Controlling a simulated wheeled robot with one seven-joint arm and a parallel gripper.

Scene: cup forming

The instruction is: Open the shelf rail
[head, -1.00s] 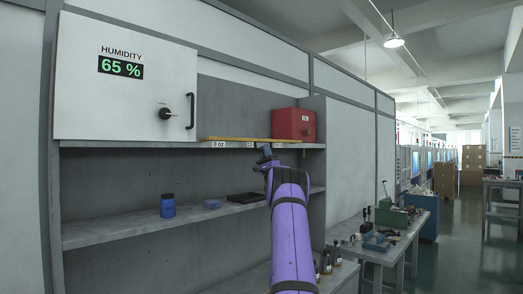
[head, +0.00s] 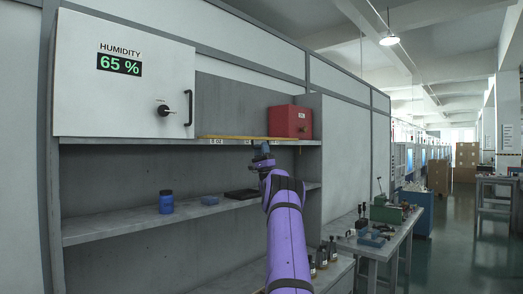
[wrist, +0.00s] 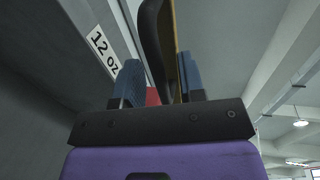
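The shelf rail (head: 228,138) is a thin yellow bar along the front edge of the upper shelf. In the wrist view its yellow edge (wrist: 183,62) shows beyond a curved black piece (wrist: 154,45), which may be a handle; I cannot tell what it joins. My gripper (head: 262,150) is just below the upper shelf's front edge, near the rail's right half. In the wrist view my gripper (wrist: 160,85) has its two blue fingers apart, with the black piece between or in front of them. Contact cannot be made out.
A red box (head: 290,121) stands on the upper shelf at the right. A "12 oz" label (wrist: 103,51) is on the shelf edge. A blue jar (head: 166,202), a small blue item (head: 209,200) and a black tray (head: 243,194) are on the lower shelf. A humidity cabinet (head: 125,85) hangs at left.

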